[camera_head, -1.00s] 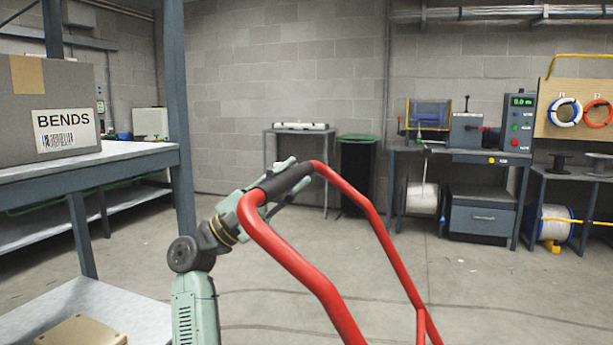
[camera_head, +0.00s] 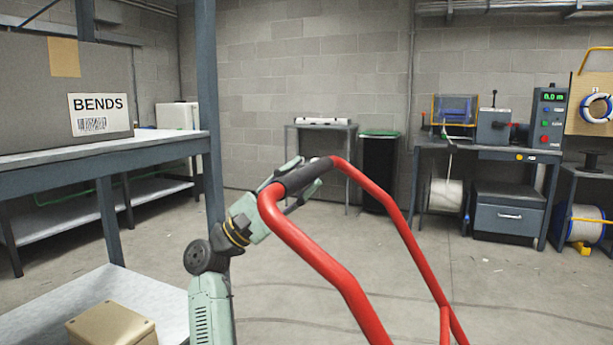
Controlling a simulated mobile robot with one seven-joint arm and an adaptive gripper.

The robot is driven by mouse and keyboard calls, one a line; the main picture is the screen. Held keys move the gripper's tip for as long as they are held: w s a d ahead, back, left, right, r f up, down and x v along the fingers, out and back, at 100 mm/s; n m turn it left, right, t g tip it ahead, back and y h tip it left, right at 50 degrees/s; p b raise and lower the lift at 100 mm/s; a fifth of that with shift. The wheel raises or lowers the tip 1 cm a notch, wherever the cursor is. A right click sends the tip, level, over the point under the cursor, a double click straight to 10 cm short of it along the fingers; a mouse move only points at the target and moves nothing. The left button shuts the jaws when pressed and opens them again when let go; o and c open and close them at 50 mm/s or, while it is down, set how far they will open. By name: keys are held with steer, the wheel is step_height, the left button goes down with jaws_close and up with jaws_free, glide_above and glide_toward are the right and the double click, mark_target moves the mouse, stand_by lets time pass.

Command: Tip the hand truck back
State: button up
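The red tubular frame of the hand truck (camera_head: 399,218) rises from the bottom of the view to a looped top with a black grip (camera_head: 303,177). My gripper (camera_head: 300,184) is at that black grip, with its pale green fingers on both sides of it, and looks closed around it. Part of the fingers is hidden behind the grip. The lower part of the hand truck, its wheels and toe plate, is out of view.
A rack shelf on the left bears a grey box marked BENDS (camera_head: 62,95); its blue post (camera_head: 208,100) stands close to my arm. A tan box (camera_head: 112,322) lies on a low grey surface. A workbench (camera_head: 430,150) and a dark bin (camera_head: 379,170) stand at the back. The middle floor is clear.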

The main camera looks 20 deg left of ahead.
steer(key=shift+o, duration=1.2)
steer(key=shift+s+d+r, duration=0.1)
steer(key=shift+r, duration=0.1)
steer(key=shift+d, duration=0.15)
steer(key=v, duration=1.2)
